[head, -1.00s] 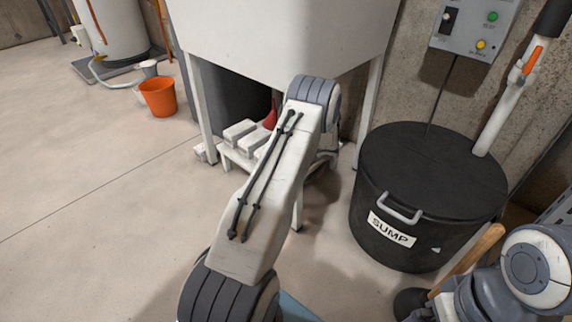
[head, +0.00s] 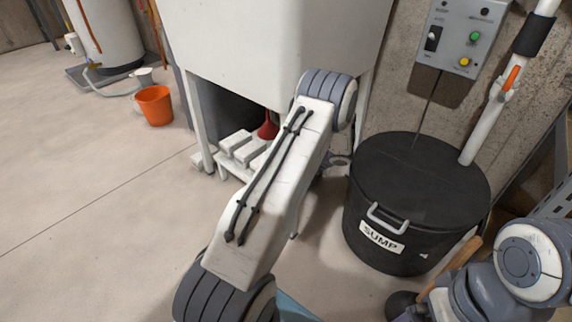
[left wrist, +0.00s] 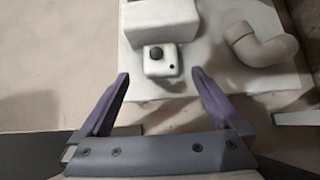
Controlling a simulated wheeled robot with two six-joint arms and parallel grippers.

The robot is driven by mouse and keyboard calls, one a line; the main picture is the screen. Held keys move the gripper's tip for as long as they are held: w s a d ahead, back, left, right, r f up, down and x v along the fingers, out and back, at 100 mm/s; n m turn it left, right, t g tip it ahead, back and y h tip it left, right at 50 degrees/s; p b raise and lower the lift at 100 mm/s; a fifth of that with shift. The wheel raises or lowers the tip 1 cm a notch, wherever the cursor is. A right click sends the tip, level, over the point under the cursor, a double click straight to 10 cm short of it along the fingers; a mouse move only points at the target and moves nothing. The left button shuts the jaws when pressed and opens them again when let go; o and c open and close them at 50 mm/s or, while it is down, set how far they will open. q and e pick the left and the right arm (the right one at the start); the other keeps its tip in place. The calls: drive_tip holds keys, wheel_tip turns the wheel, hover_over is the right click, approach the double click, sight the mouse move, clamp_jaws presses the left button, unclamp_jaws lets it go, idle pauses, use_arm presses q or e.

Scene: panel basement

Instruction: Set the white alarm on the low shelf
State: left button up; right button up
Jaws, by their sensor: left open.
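In the left wrist view a small white box with a dark round knob and a small black dot, which looks like the white alarm (left wrist: 160,62), sits near the edge of a pale shelf-like surface (left wrist: 205,72). My left gripper (left wrist: 160,77) is open, one purple-grey finger on each side of the box; I see no contact. In the head view my left arm reaches toward the space under the white tub and hides the gripper and alarm. A low white slatted stand (head: 238,146) shows there; I cannot tell if it is that surface. My right gripper is out of view.
A grey pipe elbow (left wrist: 258,45) lies right of the alarm, and a pale block (left wrist: 160,18) is behind it. The white tub (head: 280,45) hangs over the stand. A black sump bin (head: 420,190) stands right.

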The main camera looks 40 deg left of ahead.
use_arm(q)
drive_tip(key=p+v, duration=0.1)
drive_tip(key=v, duration=0.2)
drive_tip(key=shift+f, duration=0.1)
drive_tip(key=b+x, duration=0.8)
drive_tip(key=x, duration=0.4)
drive_tip(key=shift+s+f, duration=0.1)
drive_tip(key=shift+f, duration=0.3)
wheel_tip(320, 180, up, 3)
drive_tip(key=p, duration=0.2)
drive_tip(key=shift+p, duration=0.35)
drive_tip(key=shift+r+p, duration=0.5)
drive_tip(key=shift+r, duration=0.05)
drive_tip(key=shift+f, duration=0.1)
